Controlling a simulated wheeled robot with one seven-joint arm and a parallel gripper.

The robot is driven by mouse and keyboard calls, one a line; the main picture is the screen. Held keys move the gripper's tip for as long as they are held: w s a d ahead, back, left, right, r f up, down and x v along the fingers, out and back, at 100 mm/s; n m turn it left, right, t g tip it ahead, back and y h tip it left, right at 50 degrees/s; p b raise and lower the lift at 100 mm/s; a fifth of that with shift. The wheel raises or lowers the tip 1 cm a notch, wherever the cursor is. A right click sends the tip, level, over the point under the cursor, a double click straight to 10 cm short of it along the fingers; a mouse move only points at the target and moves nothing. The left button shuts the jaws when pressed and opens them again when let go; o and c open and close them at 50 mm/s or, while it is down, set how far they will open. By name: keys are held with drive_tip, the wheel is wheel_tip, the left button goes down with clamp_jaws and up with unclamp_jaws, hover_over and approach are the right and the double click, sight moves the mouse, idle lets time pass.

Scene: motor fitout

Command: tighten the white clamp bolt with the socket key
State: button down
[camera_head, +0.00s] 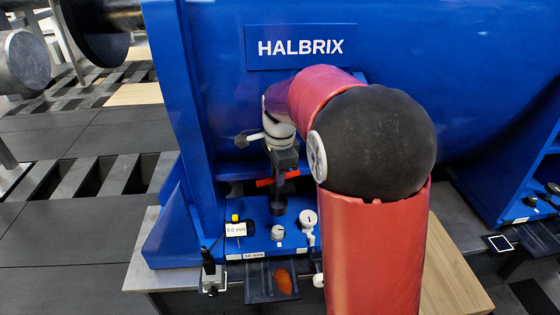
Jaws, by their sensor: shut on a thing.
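My gripper (281,172) hangs above the blue foot of the big blue motor. It is shut on a dark upright tool that I take for the socket key (279,192), with a short red bar (264,182) at its upper part. The key's lower end is over or on a dark round part on the blue plate; I cannot tell whether they touch. A small white knob-like piece (278,232), probably the white clamp bolt, stands on the plate just in front of the key's lower end. The fingertips are small and partly hidden.
A white round dial (308,218) stands right of the knob. A yellow-topped post with a reading card (236,229) is at left. A black device (211,271) stands on the bench. An orange item (284,281) lies in a dark tray (257,284). The blue motor (410,60) walls off the back.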

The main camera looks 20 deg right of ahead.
drive_tip(key=shift+w+a+f+m+p, duration=0.1)
drive_tip(key=shift+w+f+m+p, duration=0.15)
drive_tip(key=shift+f+m, duration=0.6)
drive_tip(key=shift+w+f+m+p, duration=0.15)
drive_tip(key=shift+f+m+p, duration=0.3)
drive_tip(key=shift+m, duration=0.7)
drive_tip(key=shift+n, duration=0.3)
